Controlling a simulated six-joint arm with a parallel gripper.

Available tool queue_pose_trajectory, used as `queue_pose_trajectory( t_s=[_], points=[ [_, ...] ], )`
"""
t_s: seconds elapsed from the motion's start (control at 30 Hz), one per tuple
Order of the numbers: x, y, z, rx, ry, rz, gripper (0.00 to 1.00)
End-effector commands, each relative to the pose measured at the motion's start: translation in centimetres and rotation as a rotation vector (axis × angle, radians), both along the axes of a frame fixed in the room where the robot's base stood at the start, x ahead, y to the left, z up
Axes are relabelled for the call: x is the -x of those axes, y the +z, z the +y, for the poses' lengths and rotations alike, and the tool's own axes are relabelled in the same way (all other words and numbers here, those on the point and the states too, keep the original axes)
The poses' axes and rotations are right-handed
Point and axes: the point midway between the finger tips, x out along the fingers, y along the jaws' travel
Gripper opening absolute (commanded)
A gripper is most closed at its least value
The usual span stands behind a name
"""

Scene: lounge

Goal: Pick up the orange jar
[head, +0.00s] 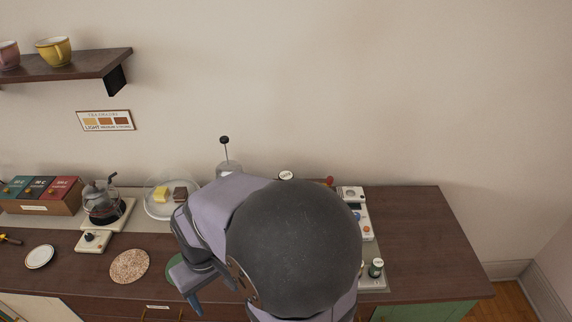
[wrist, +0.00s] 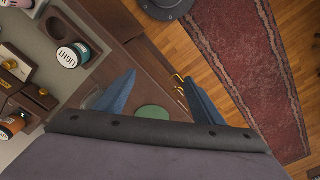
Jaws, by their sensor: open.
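A green disc (wrist: 152,113) lies between and below my fingers. The wooden counter (head: 425,235) is bare at right. A glass-covered plate (head: 165,211), a coffee pot (head: 100,201), a cork mat (head: 130,266) and a white saucer (head: 40,257) stand left. A shelf (head: 85,66) juts out at upper left.

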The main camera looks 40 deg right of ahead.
Motion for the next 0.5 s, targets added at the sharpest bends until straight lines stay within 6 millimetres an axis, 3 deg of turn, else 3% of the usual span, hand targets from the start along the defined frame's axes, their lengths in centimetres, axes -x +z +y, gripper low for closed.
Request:
queue_pose_trajectory(
  t_s=[0.03,0.1,0.3,0.5],
  points=[
    [-1.4,3.3,-0.9,0.001,-0.025,-0.011,0.62],
    [-4.5,5.6,-3.1,0.003,-0.083,-0.04,0.62],
    [-12.5,5.2,-11.8,0.023,-0.255,-0.127,0.62],
    [-17.4,3.7,-22.7,0.058,-0.418,-0.212,0.62]
  ],
)
